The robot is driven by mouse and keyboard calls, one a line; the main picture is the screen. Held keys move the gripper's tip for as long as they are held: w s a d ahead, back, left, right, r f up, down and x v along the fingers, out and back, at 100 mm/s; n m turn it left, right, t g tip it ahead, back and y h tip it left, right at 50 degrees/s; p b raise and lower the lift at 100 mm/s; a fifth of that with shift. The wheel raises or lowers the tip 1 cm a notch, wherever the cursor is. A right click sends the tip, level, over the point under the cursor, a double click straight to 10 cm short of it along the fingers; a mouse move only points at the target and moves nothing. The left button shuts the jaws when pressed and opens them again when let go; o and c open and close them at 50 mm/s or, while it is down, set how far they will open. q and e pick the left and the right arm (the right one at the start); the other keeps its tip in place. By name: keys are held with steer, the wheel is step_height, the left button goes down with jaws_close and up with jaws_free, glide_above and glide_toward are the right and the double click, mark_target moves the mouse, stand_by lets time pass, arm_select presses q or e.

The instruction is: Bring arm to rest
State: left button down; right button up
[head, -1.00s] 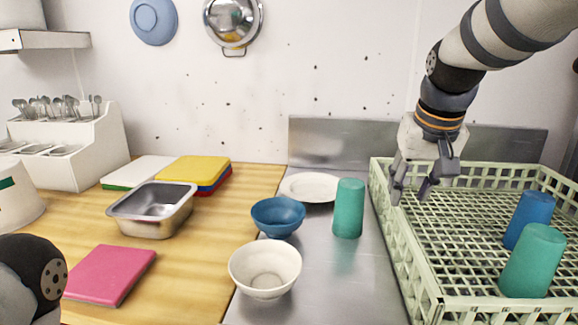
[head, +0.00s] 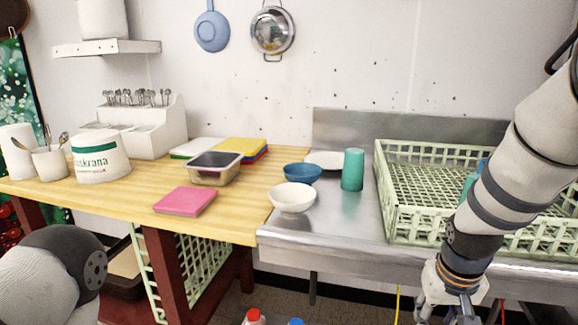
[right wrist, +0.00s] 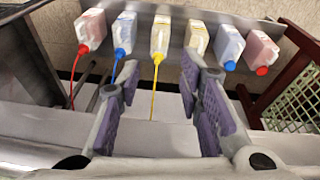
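My right arm comes in from the right in the head view and points down in front of the steel counter (head: 330,235). Its gripper (head: 447,312) is at the bottom edge of the head view, with its fingertips partly cut off. In the right wrist view the right gripper (right wrist: 160,75) has its two purple-padded fingers apart with nothing between them. Of my left arm only a rounded grey link shows at the lower left of the head view; the left gripper is out of view.
A green rack (head: 408,225) holds cups partly hidden behind my right arm. A teal cup (head: 352,170), white bowl (head: 292,199) and blue bowl (head: 302,173) stand left of it. Several bottles with coloured caps, including a yellow-capped one (right wrist: 160,38), are low down, beyond the right fingers.

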steer(key=s+a+f+n+g, duration=0.1)
steer(key=s+a+f+g, duration=0.1)
steer(key=s+f, duration=1.6)
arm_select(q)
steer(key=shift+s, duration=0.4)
arm_select(e)
steer(key=s+a+g+y, duration=0.1)
steer(key=s+a, duration=0.1)
steer(key=s, duration=1.5)
steer(key=shift+a+f+g, duration=0.15)
steer(key=shift+f+g, duration=0.1)
steer(key=shift+g, duration=0.15)
